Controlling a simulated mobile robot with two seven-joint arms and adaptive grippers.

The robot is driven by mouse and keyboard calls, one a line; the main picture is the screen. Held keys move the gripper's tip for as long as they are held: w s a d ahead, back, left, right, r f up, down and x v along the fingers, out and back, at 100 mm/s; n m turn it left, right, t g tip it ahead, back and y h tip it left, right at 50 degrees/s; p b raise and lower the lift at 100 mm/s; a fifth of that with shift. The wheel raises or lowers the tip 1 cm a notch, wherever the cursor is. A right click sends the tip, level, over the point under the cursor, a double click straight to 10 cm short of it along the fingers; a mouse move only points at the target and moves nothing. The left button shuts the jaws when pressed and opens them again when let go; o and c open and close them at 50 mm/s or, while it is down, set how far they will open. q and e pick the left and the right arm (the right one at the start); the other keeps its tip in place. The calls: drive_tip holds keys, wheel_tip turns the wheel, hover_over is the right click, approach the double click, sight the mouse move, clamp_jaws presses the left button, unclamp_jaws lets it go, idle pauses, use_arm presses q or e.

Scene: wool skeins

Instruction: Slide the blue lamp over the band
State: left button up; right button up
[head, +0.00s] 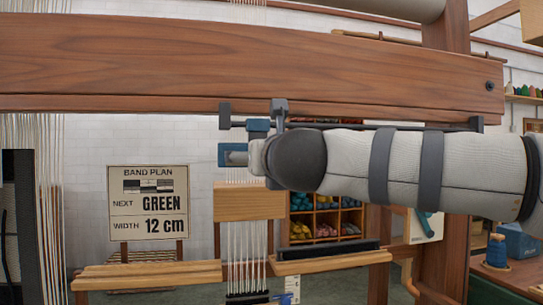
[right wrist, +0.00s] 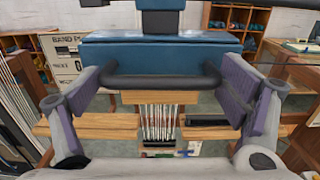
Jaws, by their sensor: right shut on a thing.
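The blue lamp (head: 232,155) hangs below the black rail (head: 350,126) under the big wooden beam. In the right wrist view the lamp (right wrist: 160,60) is a wide blue housing with a black bar handle in front. My right gripper (right wrist: 162,80) is shut on the handle, one finger at each end; in the head view my wrist hides most of it. The band (head: 245,250) is a strip of pale threads running down through the loom. In the wrist view the band (right wrist: 158,122) shows below the lamp, near the middle of its width. My left gripper is out of view.
A sign (head: 148,205) reads band plan, green, 12 cm. Wooden boards (head: 150,274) lie on both sides of the band. Shelves of wool (head: 325,220) stand behind. A blue spool (head: 496,250) stands on a table at right. The rail extends right behind my arm.

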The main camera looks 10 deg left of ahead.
drive_tip(key=shift+a+f, duration=0.15)
drive_tip(key=shift+f, duration=0.05)
drive_tip(key=o, duration=1.4)
drive_tip(key=shift+o, duration=0.2)
drive_tip(key=shift+w+a, duration=0.1)
drive_tip(key=shift+a, duration=0.05)
drive_tip(key=shift+s+f, duration=0.25)
drive_tip(key=shift+s, duration=0.1)
drive_tip(key=v, duration=1.1)
drive_tip(key=shift+s+d+r, duration=0.2)
drive_tip(key=shift+d+r, duration=0.1)
drive_tip(key=shift+r, duration=0.2)
